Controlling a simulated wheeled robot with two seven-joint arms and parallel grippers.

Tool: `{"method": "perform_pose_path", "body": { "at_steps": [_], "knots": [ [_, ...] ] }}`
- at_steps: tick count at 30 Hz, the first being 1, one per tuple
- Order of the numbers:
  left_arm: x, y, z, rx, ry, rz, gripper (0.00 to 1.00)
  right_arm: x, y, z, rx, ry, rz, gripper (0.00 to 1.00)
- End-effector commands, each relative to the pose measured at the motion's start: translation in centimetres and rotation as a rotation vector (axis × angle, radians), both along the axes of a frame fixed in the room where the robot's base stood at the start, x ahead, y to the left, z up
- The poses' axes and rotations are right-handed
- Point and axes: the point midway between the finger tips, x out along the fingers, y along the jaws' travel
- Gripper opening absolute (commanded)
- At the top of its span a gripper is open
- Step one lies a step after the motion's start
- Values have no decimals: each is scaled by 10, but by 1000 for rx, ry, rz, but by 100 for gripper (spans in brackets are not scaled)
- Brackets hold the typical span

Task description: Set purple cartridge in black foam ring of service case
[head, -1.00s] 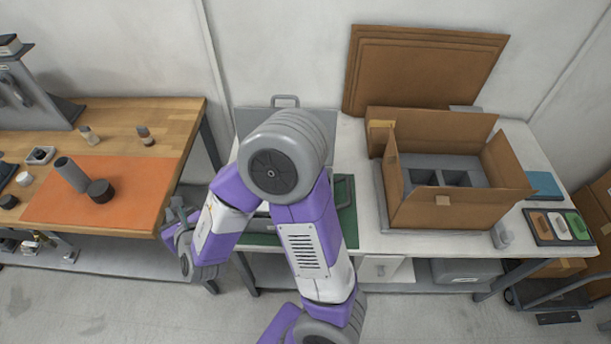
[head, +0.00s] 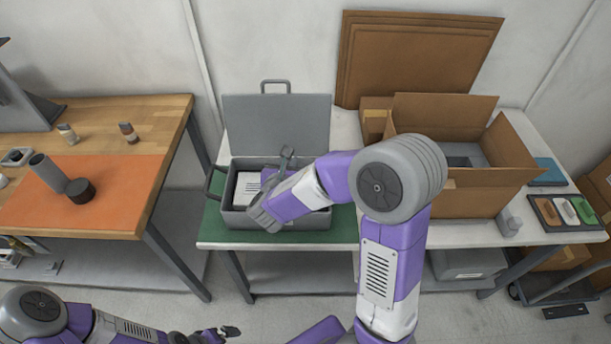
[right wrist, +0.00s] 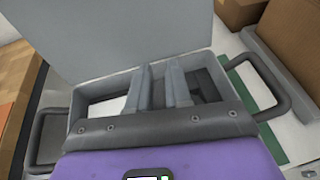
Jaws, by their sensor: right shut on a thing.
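The grey service case (head: 275,222) stands on the green mat with its lid (head: 278,130) raised; in the right wrist view its rim (right wrist: 85,95) surrounds the jaws. My right gripper (head: 287,155) is over the case interior. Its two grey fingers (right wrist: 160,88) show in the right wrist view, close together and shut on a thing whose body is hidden. No purple cartridge shows clearly in either view, and the black foam ring is hidden or not distinguishable. My left gripper (head: 230,332) is low at the bottom of the head view, away from the tables; its jaws are too small to judge.
An open cardboard box (head: 470,205) stands right of the case. The wooden bench (head: 170,115) with an orange mat (head: 120,190), grey cylinder (head: 47,172) and black round piece (head: 80,190) is at left. The case's side handle (right wrist: 275,85) sticks out.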

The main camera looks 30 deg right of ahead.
Motion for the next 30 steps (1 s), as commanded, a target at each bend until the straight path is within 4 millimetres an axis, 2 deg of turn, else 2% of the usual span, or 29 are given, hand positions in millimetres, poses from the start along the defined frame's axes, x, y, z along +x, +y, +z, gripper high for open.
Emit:
{"method": "perform_pose_path", "body": {
  "at_steps": [1, 3, 9, 17, 30],
  "knots": [
    [0, 0, -18, 0, 0, 0, 100, 1, -11, -14, 3, -3, -48, 0],
    [0, 0, -27, 0, -1, 0, 100, 2, -23, -19, 8, -1, -100, 0],
    [0, 0, -39, 0, -1, -1, 100, 1, -40, -26, 17, 5, -180, 0],
    [0, 0, -48, -1, -1, -1, 100, 1, -42, -38, 17, 7, -186, 0],
    [0, 0, -82, 0, -1, -1, 100, 1, -41, -80, 17, 7, -184, 0]
  ]
}}
